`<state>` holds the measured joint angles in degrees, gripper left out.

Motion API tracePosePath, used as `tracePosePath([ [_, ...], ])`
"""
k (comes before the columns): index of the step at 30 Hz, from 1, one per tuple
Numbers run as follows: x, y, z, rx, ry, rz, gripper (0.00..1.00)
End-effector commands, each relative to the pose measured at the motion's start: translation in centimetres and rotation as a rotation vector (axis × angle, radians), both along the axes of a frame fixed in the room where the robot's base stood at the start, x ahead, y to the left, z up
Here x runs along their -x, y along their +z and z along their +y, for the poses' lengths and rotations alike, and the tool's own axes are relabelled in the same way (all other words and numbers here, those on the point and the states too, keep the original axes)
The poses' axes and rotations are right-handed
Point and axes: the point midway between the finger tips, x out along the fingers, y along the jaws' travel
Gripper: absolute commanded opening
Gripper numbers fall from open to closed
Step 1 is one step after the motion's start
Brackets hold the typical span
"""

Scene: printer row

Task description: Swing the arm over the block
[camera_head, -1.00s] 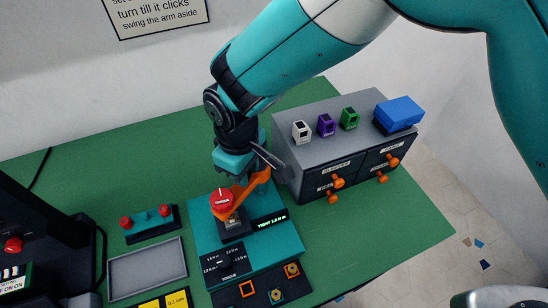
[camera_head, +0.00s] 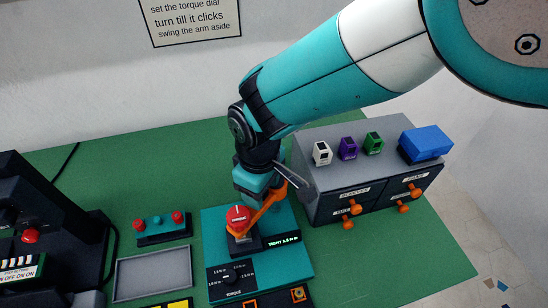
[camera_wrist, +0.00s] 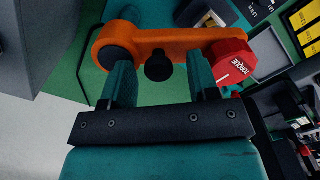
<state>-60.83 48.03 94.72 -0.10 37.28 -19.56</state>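The orange swing arm (camera_head: 267,206) carries a red torque knob (camera_head: 238,214) at its free end. The knob stands over the dark block (camera_head: 243,243) on the teal torque station (camera_head: 290,262); whether it touches is hidden. My gripper (camera_head: 272,190) is at the swing arm's other end. In the wrist view the orange arm (camera_wrist: 175,41) crosses in front of my gripper's fingers (camera_wrist: 159,75). The fingers are apart, with a black peg (camera_wrist: 158,66) between them and clear gaps on both sides. The red knob (camera_wrist: 231,62) is right of the fingers.
A lit display (camera_head: 283,239) reads TIGHT with a torque value. A grey drawer cabinet (camera_head: 330,207) with several small blocks on top stands close right of my gripper. A grey tray (camera_head: 153,271) and a red-buttoned panel (camera_head: 162,228) are left. Green table is bare behind the station.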

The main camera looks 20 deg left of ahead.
Motion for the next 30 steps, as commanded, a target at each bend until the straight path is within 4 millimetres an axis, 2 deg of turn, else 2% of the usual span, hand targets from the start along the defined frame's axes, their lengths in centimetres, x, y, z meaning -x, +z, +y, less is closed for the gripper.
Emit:
tracePosePath([
  [7,-0.1,0.2,0.0,-0.001,-0.003,-0.001,0.55],
  [11,-0.1,1.3,0.0,-0.003,-0.003,-0.002,0.55],
  [14,-0.1,3.2,0.0,-0.005,-0.003,-0.004,0.55],
  [24,-0.1,11.9,0.0,-0.005,-0.002,-0.004,0.55],
  [30,-0.1,15.6,0.0,-0.002,-0.002,-0.001,0.55],
])
